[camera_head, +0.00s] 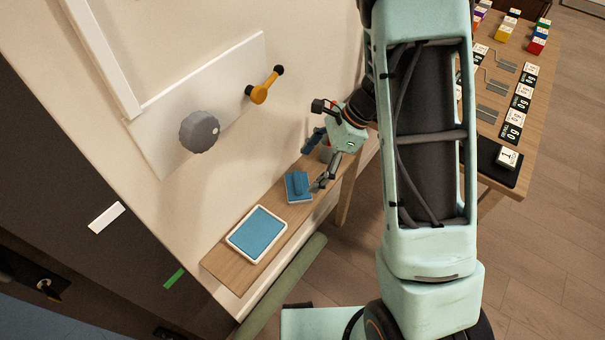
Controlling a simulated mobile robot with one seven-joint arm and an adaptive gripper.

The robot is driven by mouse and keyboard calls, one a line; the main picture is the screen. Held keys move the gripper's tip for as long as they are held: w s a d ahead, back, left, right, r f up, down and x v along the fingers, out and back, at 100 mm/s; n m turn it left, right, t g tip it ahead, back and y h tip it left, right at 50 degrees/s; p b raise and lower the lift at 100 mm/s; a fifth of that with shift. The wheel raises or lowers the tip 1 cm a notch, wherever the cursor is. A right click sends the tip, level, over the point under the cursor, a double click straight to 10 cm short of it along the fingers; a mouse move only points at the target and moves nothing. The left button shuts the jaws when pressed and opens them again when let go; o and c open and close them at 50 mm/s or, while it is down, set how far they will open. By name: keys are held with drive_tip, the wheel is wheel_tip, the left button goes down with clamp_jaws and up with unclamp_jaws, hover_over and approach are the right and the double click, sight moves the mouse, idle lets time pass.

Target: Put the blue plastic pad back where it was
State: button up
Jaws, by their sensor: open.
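A small blue pad (297,187) with a raised darker blue block or handle on top lies on a narrow wooden shelf (232,273) along the wall. In front of it on the shelf lies a white-rimmed rectangle (229,240) with a flat blue face, larger than the pad. The two are apart. My gripper (315,167) is open just beyond and to the right of the small blue pad, its fingers spread and pointing down-left. One fingertip is close to the pad's right edge; I cannot tell whether it touches. Nothing shows between the fingers.
A grey knob (199,132) and a yellow-orange handle (263,90) stick out from a wall panel above the shelf. A wooden table (543,76) with number cards, hooks and coloured blocks stands at the right. A green roll (282,287) lies below the shelf. Bare floor shows at lower right.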

drive_tip(key=v, duration=0.6)
drive_tip(key=shift+r+p, duration=0.15)
drive_tip(key=shift+p, duration=0.25)
